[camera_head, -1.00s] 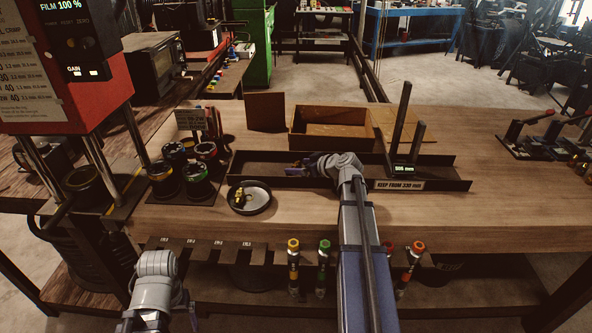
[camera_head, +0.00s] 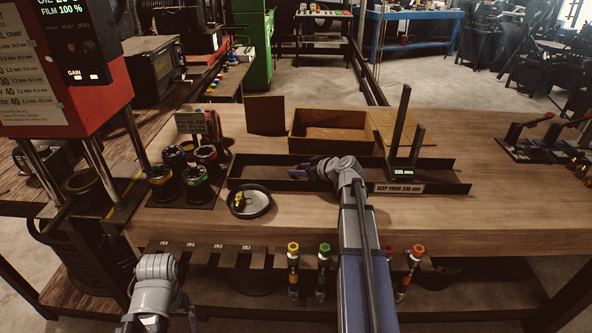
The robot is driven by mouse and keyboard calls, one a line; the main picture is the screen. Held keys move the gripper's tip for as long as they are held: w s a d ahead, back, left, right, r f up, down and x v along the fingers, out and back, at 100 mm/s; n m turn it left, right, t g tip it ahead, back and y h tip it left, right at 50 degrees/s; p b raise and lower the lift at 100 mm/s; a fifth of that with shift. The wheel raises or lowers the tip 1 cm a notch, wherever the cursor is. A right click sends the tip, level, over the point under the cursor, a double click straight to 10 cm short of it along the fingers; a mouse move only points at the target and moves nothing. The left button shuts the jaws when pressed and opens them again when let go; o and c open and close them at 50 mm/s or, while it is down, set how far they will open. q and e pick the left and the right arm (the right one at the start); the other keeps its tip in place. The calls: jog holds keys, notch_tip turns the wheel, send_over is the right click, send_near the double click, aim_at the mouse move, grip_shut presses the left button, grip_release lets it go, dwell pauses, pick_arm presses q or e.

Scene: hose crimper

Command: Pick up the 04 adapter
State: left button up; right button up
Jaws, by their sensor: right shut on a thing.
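My right gripper (camera_head: 304,172) is over the long dark trough (camera_head: 262,167) on the bench and points left. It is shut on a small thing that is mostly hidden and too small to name. The row of several collared cylindrical fittings hangs at the bench's front edge, with an orange-topped one (camera_head: 293,270) and a green-topped one (camera_head: 323,270) left of my right arm. Another orange-topped one (camera_head: 409,273) hangs right of it. No readable mark shows which is the 04 adapter.
A shallow round dish (camera_head: 262,209) with small yellow parts lies left of the right arm. Colour-ringed dies (camera_head: 195,182) stand beside the red machine (camera_head: 75,80). The bench front right is clear.

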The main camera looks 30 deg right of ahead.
notch_tip(320, 180, up, 10)
jog(key=p, duration=1)
